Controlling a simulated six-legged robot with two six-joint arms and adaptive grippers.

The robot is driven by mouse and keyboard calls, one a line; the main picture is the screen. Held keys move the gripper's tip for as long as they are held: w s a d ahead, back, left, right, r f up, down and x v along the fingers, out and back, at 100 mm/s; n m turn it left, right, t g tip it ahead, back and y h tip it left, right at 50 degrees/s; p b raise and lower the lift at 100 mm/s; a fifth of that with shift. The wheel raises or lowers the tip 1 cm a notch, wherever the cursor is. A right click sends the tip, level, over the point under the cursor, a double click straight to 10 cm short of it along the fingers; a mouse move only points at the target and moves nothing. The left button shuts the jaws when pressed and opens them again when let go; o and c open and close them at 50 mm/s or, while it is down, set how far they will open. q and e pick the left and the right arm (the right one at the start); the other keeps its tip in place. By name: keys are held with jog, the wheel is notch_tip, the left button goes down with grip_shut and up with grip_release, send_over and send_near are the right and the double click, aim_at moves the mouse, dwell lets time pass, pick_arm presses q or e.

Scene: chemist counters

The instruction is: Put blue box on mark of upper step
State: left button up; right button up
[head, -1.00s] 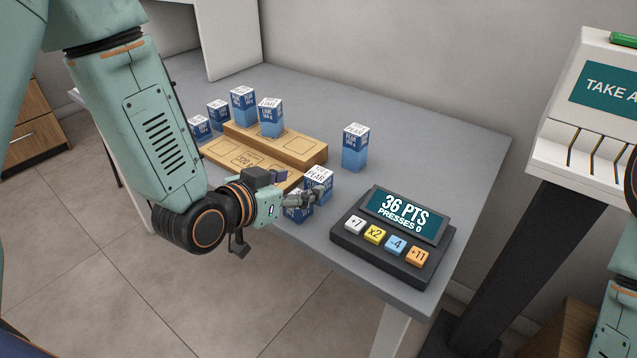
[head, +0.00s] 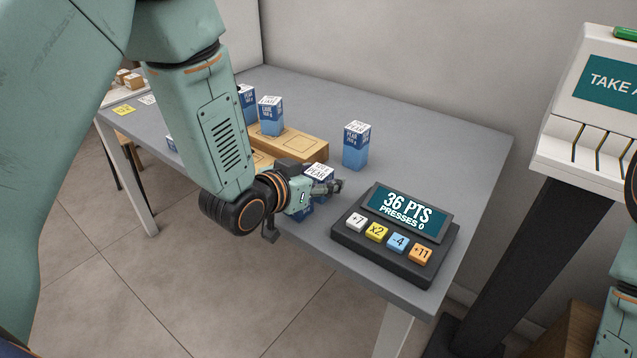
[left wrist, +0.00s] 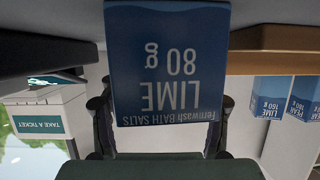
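A blue bath-salts box marked LIME 80 g (left wrist: 170,65) fills the middle of the left wrist view, its label upside down there. My left gripper (head: 335,186) has its spread fingers on either side of this box; firm contact is not clear. My right gripper is out of view.
Another blue box (head: 356,146) stands right of the steps. A button console (head: 395,235) reading 36 PTS lies close right of my left gripper. My left arm hides most of the lower step. A ticket kiosk (head: 590,115) stands at right.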

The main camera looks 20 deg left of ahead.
pick_arm(q)
grip_shut()
dwell(0.4)
